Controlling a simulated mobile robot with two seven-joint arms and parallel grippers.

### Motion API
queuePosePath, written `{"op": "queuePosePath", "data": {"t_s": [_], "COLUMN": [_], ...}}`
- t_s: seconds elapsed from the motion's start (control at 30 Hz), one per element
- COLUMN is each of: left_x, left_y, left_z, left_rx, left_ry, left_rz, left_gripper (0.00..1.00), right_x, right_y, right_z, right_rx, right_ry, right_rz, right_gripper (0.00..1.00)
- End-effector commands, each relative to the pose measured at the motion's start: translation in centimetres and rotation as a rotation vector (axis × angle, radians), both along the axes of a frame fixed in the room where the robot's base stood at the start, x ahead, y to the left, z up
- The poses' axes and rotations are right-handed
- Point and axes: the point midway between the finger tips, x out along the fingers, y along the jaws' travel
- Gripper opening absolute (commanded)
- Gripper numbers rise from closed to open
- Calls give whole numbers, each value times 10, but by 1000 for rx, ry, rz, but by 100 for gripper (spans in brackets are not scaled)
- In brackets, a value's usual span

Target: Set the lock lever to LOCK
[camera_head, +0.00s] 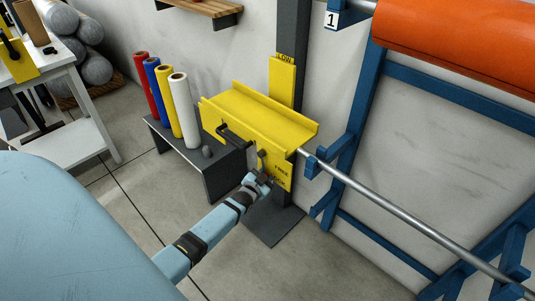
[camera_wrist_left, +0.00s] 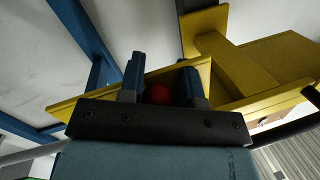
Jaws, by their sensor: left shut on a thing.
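The yellow housing (camera_head: 262,105) is fixed to a dark post and carries a front plate with the words FREE (camera_head: 281,169) and LOCK (camera_head: 280,182). A small lever (camera_head: 261,155) shows at the plate, left of the words; its lower part is hard to see behind my gripper. My left gripper (camera_head: 263,179) is at the plate's lower left, near the LOCK word. In the left wrist view, a red knob (camera_wrist_left: 158,94) sits between its two fingers, which are shut on it. The lever's exact setting cannot be told. My right gripper is not in view.
A black handle (camera_head: 234,134) sticks out of the housing's left side. A dark stand (camera_head: 215,175) with several coloured rolls is to the left. A steel bar (camera_head: 390,222) runs right from the housing past a blue rack (camera_head: 345,150). The floor in front is clear.

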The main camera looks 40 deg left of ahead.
Motion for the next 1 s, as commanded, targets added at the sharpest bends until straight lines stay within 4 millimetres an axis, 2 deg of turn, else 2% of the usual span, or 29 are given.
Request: {"op": "queuePosePath", "data": {"t_s": [0.1,0.13,0.2,0.23,0.5,0.63,0.77,1.0], "left_x": [0,0,0,0,-1,-11,-34,-89], "left_y": [-4,-4,-4,-3,-1,-3,-6,-14], "left_z": [-2,-2,-2,-2,-1,0,3,7], "left_rx": [1,1,0,0,0,-2,-2,-1], "left_ry": [2,3,3,3,2,4,4,4], "left_rz": [-5,-4,-4,-3,-1,-1,-1,-2], "left_gripper": [0,34,50,54,54,54,54,54], "right_x": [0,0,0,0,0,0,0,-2], "right_y": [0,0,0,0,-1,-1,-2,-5], "right_z": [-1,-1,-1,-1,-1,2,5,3], "right_rx": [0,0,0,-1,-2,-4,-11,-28], "right_ry": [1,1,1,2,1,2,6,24], "right_rz": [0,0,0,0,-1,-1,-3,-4], "right_gripper": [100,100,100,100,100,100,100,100]}}
